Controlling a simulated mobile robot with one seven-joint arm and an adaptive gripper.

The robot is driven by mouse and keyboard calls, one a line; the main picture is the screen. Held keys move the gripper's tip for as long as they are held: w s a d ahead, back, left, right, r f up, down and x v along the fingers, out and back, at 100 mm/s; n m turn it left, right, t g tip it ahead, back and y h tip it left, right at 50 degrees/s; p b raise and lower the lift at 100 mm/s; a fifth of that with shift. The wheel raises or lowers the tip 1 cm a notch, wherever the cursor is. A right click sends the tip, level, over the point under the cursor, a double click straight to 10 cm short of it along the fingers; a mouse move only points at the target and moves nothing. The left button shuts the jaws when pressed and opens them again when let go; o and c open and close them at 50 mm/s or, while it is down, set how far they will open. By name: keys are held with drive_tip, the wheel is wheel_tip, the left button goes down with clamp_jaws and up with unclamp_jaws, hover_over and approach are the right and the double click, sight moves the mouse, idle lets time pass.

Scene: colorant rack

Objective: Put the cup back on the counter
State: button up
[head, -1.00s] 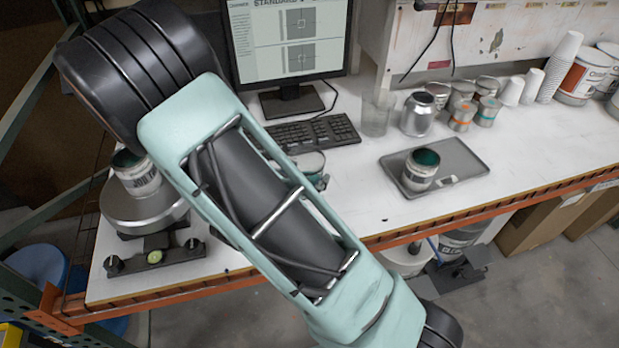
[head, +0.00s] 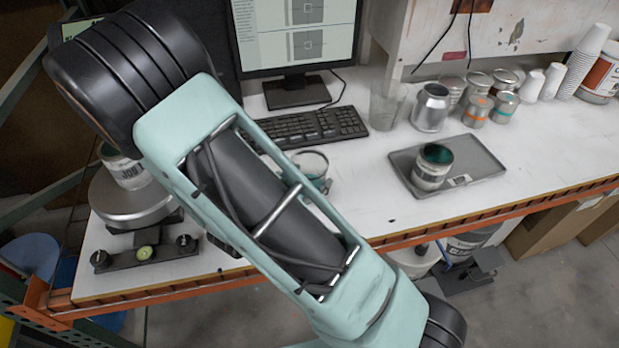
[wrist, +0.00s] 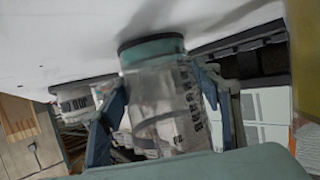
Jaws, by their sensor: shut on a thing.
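The cup (head: 313,163) is clear with teal at its base. In the head view it shows just right of my arm, in front of the keyboard, partly hidden by the arm. In the wrist view, where the counter is at the top, the clear cup (wrist: 165,95) stands between the fingers of my gripper (wrist: 160,88), which is shut on it. Its teal base is close to the white counter (wrist: 60,35); I cannot tell whether it touches. The counter (head: 350,205) runs across the head view.
A grey tray (head: 480,165) with an open can (head: 432,168) lies to the right. A keyboard (head: 315,127), a clear beaker (head: 386,104) and a silver can (head: 430,108) stand behind. A scale (head: 135,202) bears a can (head: 125,170) at left. Bare counter lies before the tray.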

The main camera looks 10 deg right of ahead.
drive_tip(key=shift+f, duration=0.2)
drive_tip(key=o, duration=1)
drive_tip(key=shift+o, duration=0.2)
drive_tip(key=shift+r, duration=0.15)
drive_tip(key=shift+a+r, duration=0.15)
drive_tip(key=shift+r, duration=0.05)
drive_tip(key=v, duration=1.1)
drive_tip(key=shift+s+a, duration=0.25)
drive_tip(key=shift+s, duration=0.1)
